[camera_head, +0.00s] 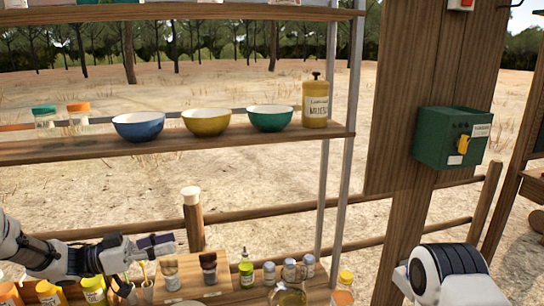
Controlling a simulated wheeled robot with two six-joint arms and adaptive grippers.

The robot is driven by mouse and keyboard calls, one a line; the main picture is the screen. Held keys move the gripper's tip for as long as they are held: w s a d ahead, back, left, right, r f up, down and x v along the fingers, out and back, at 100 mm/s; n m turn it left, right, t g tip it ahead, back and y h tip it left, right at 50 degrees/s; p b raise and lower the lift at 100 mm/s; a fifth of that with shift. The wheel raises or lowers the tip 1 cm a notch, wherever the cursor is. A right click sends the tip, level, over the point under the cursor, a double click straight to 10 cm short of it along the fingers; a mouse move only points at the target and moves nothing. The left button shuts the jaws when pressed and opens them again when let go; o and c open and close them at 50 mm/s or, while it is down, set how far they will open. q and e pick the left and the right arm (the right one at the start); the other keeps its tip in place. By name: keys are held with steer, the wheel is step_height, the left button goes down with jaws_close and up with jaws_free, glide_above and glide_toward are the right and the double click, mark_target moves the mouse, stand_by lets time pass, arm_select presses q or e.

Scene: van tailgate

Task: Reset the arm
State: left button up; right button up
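My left gripper (146,266) reaches in from the lower left, just above the crowded lower shelf. One finger points right and a dark one points down, spread apart with no object seen held between them.
The middle shelf (190,143) bears blue (138,126), yellow (206,122) and green (270,118) bowls and a mustard-coloured pump bottle (315,103). A green box (440,138) hangs on the wooden post.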

arm_select(q)
steer(key=d+f+n+t+y, duration=0.4)
steer(key=f+n+t, duration=0.15)
steer(key=f, duration=0.45)
steer(key=s+f+n+g+y, duration=0.1)
steer(key=s+f+n+y, duration=0.1)
steer(key=s+f, duration=0.4)
steer(key=s+a+f+n+g+y, duration=0.1)
steer(key=s+f+y, duration=0.3)
steer(key=f, duration=0.6)
steer(key=s+f+n+g+y, duration=0.3)
steer(key=s+f+n+y, duration=0.1)
steer(key=s+f, duration=0.4)
steer(key=shift+s+a+f+g, duration=0.1)
steer(key=shift+a+f+g, duration=0.15)
steer(key=shift+f, duration=0.1)
steer(key=s+a+f+g+y, duration=0.2)
steer(key=s+g, duration=0.1)
steer(key=s, duration=0.6)
steer(key=s+a+f+g+y, duration=0.1)
steer(key=s+a+g+y, duration=0.15)
steer(key=s, duration=0.65)
step_height(320, 180, down, 11)
steer(key=b, duration=1.1)
steer(key=shift+s+d+f+n, duration=0.15)
steer(key=shift+s+d+n, duration=0.15)
steer(key=shift+d+n, duration=0.05)
arm_select(e)
step_height(320, 180, down, 11)
steer(key=shift+s, duration=0.25)
